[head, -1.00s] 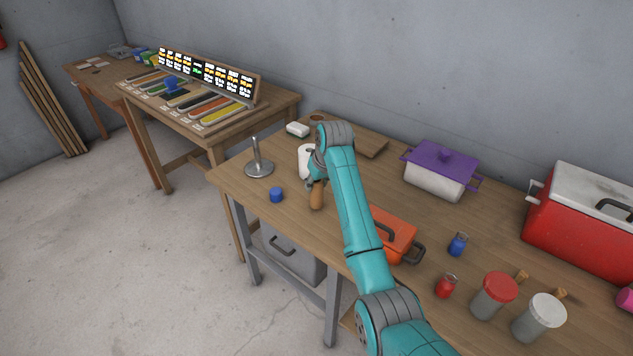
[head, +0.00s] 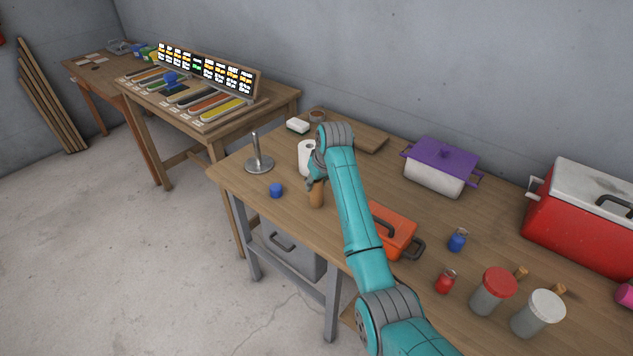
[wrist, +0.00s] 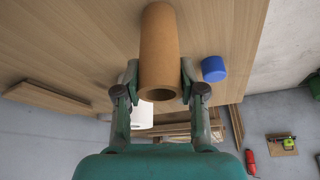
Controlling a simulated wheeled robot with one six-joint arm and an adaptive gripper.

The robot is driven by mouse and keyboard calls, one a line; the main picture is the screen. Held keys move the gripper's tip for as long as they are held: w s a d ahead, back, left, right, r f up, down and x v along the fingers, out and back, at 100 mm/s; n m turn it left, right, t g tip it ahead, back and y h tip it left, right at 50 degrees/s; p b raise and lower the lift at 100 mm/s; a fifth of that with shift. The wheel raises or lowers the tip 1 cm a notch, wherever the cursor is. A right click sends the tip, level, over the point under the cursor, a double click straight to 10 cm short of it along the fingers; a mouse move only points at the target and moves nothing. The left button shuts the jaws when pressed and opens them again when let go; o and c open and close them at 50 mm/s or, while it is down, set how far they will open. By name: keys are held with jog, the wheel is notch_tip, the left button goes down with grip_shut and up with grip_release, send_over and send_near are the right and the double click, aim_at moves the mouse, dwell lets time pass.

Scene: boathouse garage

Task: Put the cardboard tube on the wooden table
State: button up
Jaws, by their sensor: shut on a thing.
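The cardboard tube (head: 316,196) is brown and hollow and stands roughly upright over the front left part of the wooden table (head: 240,182). In the wrist view, the tube (wrist: 159,45) sits between the two fingers of my gripper (wrist: 159,76), with its open end facing the camera. My gripper (head: 315,181) is shut on it near its upper end. The tube's lower end is at or close to the tabletop; I cannot tell whether it touches.
A blue cap (head: 276,190) lies left of the tube. A metal stand (head: 259,163) and a white paper roll (head: 306,157) stand behind. An orange toolbox (head: 397,232) is to the right. Bare tabletop lies around the tube and cap.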

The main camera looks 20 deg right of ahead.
jog(key=o, duration=0.9)
jog(key=v, duration=1.2)
grip_shut()
dwell(0.7)
jog(key=shift+f, duration=0.1)
